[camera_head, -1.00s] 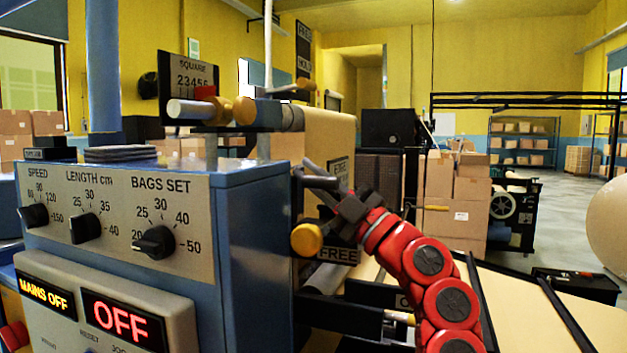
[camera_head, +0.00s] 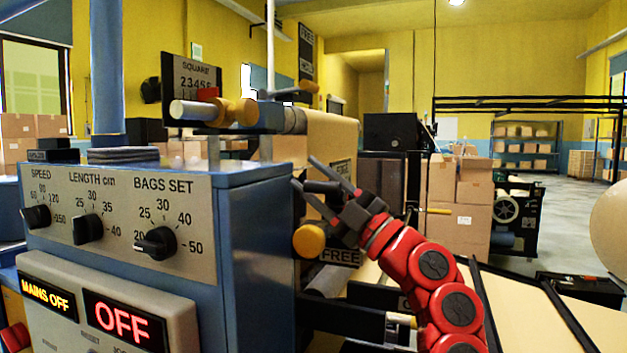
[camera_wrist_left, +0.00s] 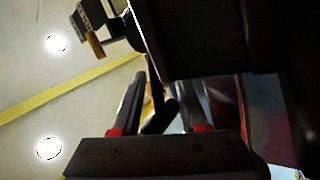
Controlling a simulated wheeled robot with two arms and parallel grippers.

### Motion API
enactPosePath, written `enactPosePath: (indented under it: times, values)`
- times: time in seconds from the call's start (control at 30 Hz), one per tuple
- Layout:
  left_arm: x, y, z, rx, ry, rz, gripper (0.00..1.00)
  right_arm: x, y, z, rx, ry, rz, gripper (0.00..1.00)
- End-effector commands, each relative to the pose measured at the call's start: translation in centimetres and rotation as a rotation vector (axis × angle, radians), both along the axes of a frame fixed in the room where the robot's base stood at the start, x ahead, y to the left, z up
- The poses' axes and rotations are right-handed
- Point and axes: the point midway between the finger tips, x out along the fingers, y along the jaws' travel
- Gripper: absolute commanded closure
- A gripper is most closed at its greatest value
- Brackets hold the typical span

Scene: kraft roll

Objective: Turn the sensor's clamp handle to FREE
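My left gripper (camera_head: 304,171), on a red and black arm, is at the right side of the blue machine. Its two grey fingers are apart and point up and left. A short black bar (camera_head: 321,187), probably the clamp handle, shows between the fingers in the head view. In the left wrist view a dark rod (camera_wrist_left: 159,112) stands between the fingers, with gaps beside it; I cannot tell if they touch. A yellow knob (camera_head: 308,240) sits below the gripper, beside a FREE label (camera_head: 340,256). An EDGE plate (camera_head: 342,172) is partly hidden behind the fingers. My right gripper is not in view.
The blue machine's front panel (camera_head: 120,215) has three dials and lit MAINS OFF and OFF displays. A brown paper web (camera_head: 335,135) runs behind the gripper. Black rails (camera_head: 480,300) lie at lower right. Stacked cartons (camera_head: 460,215) stand farther back.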

Motion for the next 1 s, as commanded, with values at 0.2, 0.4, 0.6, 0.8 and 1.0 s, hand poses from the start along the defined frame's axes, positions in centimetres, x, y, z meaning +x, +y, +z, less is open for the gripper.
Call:
enactPosePath:
  times: [0.2,0.4,0.6,0.8,1.0]
  values:
    - [0.0,-0.1,0.0,0.001,0.0,-0.001,0.56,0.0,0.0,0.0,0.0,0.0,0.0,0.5]
    - [-0.8,-1.7,-1.3,0.003,0.002,-0.003,0.56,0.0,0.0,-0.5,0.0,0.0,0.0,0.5]
    - [-2.9,-5.4,-4.1,0.004,0.004,-0.003,0.56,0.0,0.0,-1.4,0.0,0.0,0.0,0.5]
    - [-5.3,-9.2,-6.7,0.004,0.002,-0.004,0.56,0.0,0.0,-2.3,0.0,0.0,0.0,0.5]
    - [-6.8,-11.9,-8.5,0.003,0.002,-0.002,0.56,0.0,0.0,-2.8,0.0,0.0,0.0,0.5]
